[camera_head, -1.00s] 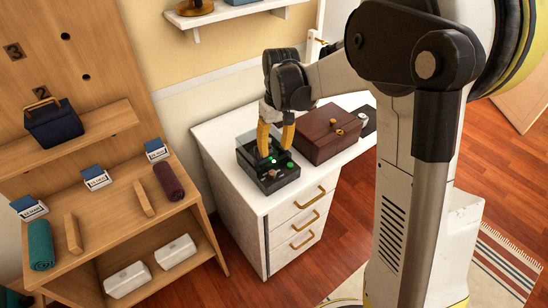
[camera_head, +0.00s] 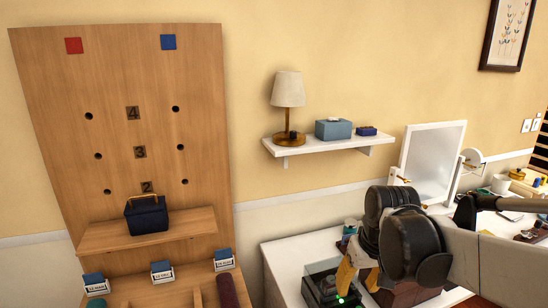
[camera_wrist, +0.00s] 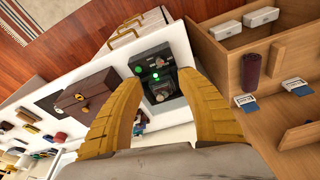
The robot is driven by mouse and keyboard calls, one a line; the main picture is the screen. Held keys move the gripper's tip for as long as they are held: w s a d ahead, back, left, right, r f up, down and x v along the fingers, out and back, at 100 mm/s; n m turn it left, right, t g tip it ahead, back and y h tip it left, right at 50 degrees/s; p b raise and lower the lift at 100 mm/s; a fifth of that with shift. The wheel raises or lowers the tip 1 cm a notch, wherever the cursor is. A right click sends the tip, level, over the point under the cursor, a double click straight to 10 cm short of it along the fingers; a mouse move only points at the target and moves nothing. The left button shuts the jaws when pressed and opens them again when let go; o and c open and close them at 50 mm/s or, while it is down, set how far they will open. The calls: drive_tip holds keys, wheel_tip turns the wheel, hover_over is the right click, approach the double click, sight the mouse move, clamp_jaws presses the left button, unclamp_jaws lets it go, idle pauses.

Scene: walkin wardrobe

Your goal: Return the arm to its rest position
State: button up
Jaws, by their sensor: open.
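My gripper (camera_head: 357,284) is open and empty, with its yellow fingers pointing down over the white dresser top. In the wrist view my gripper (camera_wrist: 162,80) has its two fingers apart, with a black box (camera_wrist: 166,107) with green lights between and beyond them. The same black box (camera_head: 318,285) shows at the bottom of the head view, partly hidden by the fingers. My arm reaches in from the right in the head view. The gap between fingertips and box is hard to judge.
A brown wooden box (camera_wrist: 88,92) stands beside the black box. A wall shelf (camera_head: 320,145) with a lamp (camera_head: 289,105) is above the dresser. A mirror (camera_head: 433,160) stands behind my gripper.

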drive_tip(key=s+r+m+t, duration=0.1)
drive_tip(key=s+t, duration=0.3)
drive_tip(key=s, duration=0.8)
drive_tip(key=shift+s+r+t, duration=0.3)
drive_tip(key=shift+s+r, duration=0.05)
drive_tip(key=shift+a, duration=0.1)
